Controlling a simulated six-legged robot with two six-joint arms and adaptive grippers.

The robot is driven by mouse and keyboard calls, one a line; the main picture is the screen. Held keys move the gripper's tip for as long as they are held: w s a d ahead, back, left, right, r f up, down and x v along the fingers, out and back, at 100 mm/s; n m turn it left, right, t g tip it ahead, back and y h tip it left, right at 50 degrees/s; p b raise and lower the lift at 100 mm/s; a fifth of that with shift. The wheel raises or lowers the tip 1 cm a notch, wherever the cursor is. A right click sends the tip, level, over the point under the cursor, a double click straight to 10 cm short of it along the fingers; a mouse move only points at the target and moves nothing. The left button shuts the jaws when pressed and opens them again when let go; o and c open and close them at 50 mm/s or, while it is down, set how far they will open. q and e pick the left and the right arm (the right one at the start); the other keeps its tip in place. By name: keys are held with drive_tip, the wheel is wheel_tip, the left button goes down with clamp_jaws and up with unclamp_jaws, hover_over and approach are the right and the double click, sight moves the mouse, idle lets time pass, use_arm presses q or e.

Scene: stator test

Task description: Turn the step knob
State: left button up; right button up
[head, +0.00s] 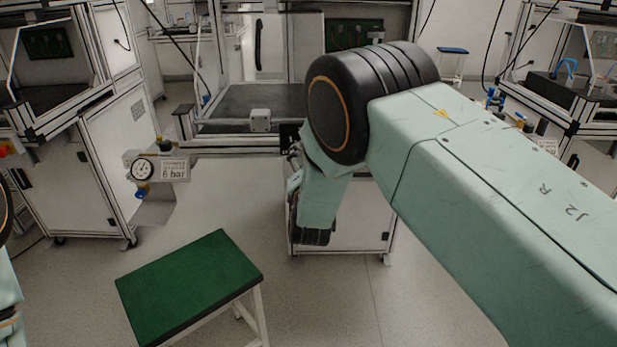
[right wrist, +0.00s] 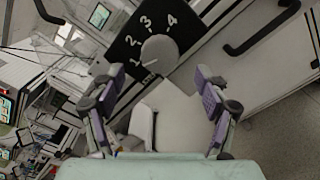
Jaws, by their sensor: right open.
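The step knob (right wrist: 159,53) is a round grey knob on a black plate (right wrist: 122,52) marked with the white numbers 1 to 4. It shows near the top middle of the right wrist view. My right gripper (right wrist: 158,84) is open, its two purple-padded fingers apart on either side below the knob, with nothing between the pads. The knob lies beyond the fingertips, and no contact shows. In the head view my right arm hides the area in front of the machine, and the knob cannot be seen there. My left gripper is not in view; only a bit of my left arm shows at the left edge.
A green-topped stool (head: 189,284) stands at the lower left. A pressure gauge (head: 143,170) with a "6 bar" label juts out beside the central machine frame. The floor around the stool is clear.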

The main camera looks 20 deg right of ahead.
drive_tip(key=v, duration=0.7)
drive_tip(key=shift+s, duration=0.1)
drive_tip(key=s+d+f+m+g+y, duration=0.25)
drive_tip(key=s+f+m+g, duration=0.55)
drive_tip(key=s+f+m, duration=0.65)
drive_tip(key=s+f+m+g+y, duration=0.1)
drive_tip(key=s+f+m+g, duration=0.2)
drive_tip(key=s, duration=0.7)
drive_tip(key=s+d+f+m+g, duration=0.1)
drive_tip(key=s+f+m+g, duration=0.2)
drive_tip(key=s, duration=0.7)
drive_tip(key=s+f+m+g+y, duration=0.1)
drive_tip(key=s+f+m+g, duration=0.2)
drive_tip(key=s, duration=0.7)
drive_tip(key=shift+s+d+f+y, duration=0.35)
drive_tip(key=shift+d+f, duration=0.05)
drive_tip(key=shift+f, duration=0.35)
